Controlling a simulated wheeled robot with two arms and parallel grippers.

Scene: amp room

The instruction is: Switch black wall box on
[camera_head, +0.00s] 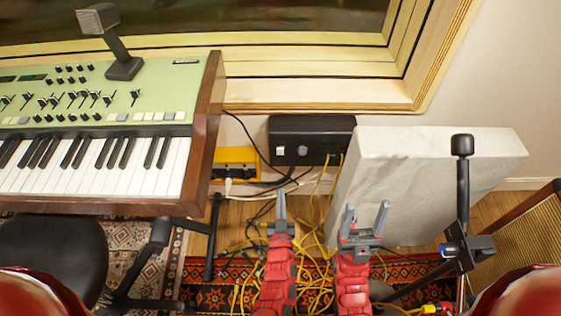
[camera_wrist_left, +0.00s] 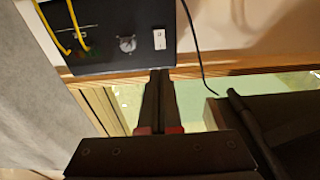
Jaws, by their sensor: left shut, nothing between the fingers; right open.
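The black wall box (camera_head: 311,135) is on the wall below the window frame, between the keyboard and a grey panel. Its front carries a small white switch (camera_head: 280,151) on the left and a round grey knob (camera_head: 302,151). Yellow cables plug into its right part. My left gripper (camera_head: 281,196) is shut and empty, below and in front of the box. In the left wrist view the box (camera_wrist_left: 105,35) appears upside down, with the white switch (camera_wrist_left: 159,39) just beyond the shut fingertips (camera_wrist_left: 160,72). I cannot tell whether the fingers touch the box. My right gripper (camera_head: 366,217) is open and empty, in front of the grey panel.
The grey panel (camera_head: 430,165) stands close to the box's right. A green keyboard (camera_head: 150,90) on a stand is at the left. A yellow box (camera_head: 236,160) sits left of the black one. Tangled yellow and black cables cover the floor. A microphone stand (camera_head: 462,185) is at the right.

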